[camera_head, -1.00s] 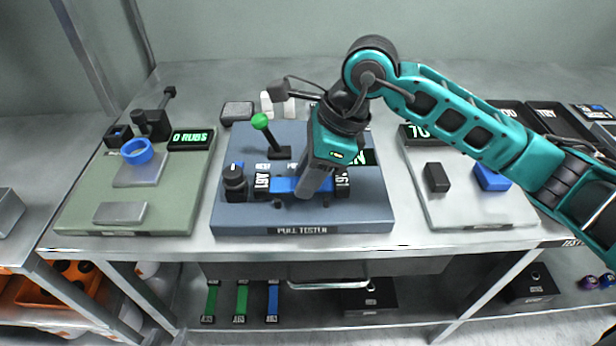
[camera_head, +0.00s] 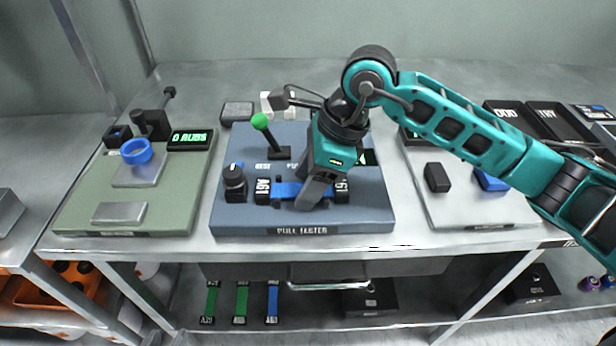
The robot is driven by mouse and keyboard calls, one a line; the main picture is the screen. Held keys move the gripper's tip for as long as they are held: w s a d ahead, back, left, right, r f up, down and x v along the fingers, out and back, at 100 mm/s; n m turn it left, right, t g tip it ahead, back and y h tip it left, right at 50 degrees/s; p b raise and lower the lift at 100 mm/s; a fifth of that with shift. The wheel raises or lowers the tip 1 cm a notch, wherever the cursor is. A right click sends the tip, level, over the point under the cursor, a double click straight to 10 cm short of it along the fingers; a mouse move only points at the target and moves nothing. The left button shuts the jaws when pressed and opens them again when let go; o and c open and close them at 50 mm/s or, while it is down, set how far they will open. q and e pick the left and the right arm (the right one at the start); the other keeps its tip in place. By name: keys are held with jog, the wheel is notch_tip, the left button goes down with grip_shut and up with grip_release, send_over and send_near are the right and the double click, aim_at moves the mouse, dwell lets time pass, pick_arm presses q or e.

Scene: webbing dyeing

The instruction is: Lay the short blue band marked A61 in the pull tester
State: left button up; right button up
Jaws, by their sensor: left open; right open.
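The short blue band (camera_head: 284,189) lies across the front of the blue pull tester (camera_head: 240,222). Its black end tag (camera_head: 262,190) marked A61 is at the left; another black A61 tag (camera_head: 342,189) shows at the right. My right gripper (camera_head: 307,203) points down over the right half of the band and hides part of it. It is open; its fingers largely overlap in this view, and I cannot tell whether they touch the band. My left gripper is not in view.
A green-knobbed lever (camera_head: 261,122) and a black knob (camera_head: 235,181) stand on the tester. A green rub station (camera_head: 80,208) with a blue ring is at left, a pale station (camera_head: 455,208) at right. Several bands hang below the bench, one of them blue (camera_head: 272,298).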

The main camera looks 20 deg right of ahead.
jog(key=shift+d+r, duration=0.1)
jog(key=shift+r, duration=0.25)
jog(key=v, duration=1.1)
jog(key=shift+r, duration=0.25)
jog(key=shift+s+d, duration=0.1)
jog(key=shift+d, duration=0.05)
